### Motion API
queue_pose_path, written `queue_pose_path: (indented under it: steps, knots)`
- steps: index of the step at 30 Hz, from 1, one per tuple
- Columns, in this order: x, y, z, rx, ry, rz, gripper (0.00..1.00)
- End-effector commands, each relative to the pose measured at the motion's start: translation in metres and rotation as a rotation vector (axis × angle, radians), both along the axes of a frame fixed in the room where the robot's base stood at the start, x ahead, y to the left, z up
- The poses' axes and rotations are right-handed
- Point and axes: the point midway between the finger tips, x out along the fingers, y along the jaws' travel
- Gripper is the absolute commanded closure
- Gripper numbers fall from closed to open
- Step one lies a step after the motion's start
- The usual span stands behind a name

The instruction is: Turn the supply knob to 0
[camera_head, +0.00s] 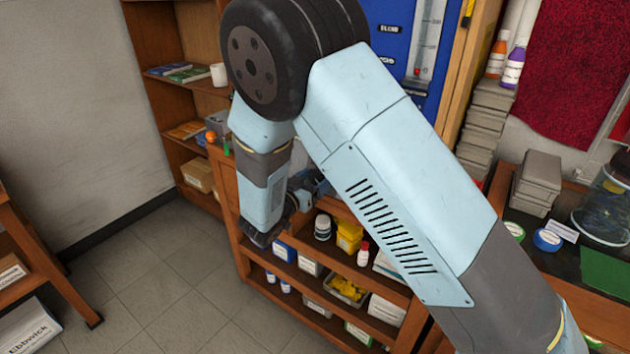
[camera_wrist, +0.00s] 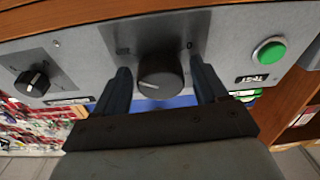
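In the wrist view a large dark grey round knob (camera_wrist: 160,76) sits on a light grey panel (camera_wrist: 225,38). A small mark that looks like 0 stands on the panel to its upper right. My gripper (camera_wrist: 160,70) is open, with one dark blue finger on each side of this knob. A gap shows between each finger and the knob, so I see no grip on it. In the head view my arm hides most of the panel area and my gripper's fingertips.
A smaller black knob (camera_wrist: 32,82) with a white pointer line is at the panel's left. A green button (camera_wrist: 269,52) is at the right, above a TEST label. Wooden shelves (camera_head: 310,285) hold bottles and boxes. Floor (camera_head: 150,290) is clear at lower left.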

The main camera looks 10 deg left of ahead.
Motion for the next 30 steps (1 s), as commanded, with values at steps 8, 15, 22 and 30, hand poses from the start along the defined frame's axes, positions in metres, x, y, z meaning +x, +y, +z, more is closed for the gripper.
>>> queue_pose_path:
  steps: [8,15,22,30]
  knots:
    - [-0.0002,0.0002,-0.0001,0.000,0.000,0.000,0.55]
    - [-0.0002,-0.0021,-0.0002,-0.001,0.000,-0.001,0.71]
    - [-0.0004,-0.0009,-0.0002,-0.032,0.013,0.006,0.71]
    - [-0.0007,-0.0018,-0.0004,-0.175,0.074,0.038,0.71]
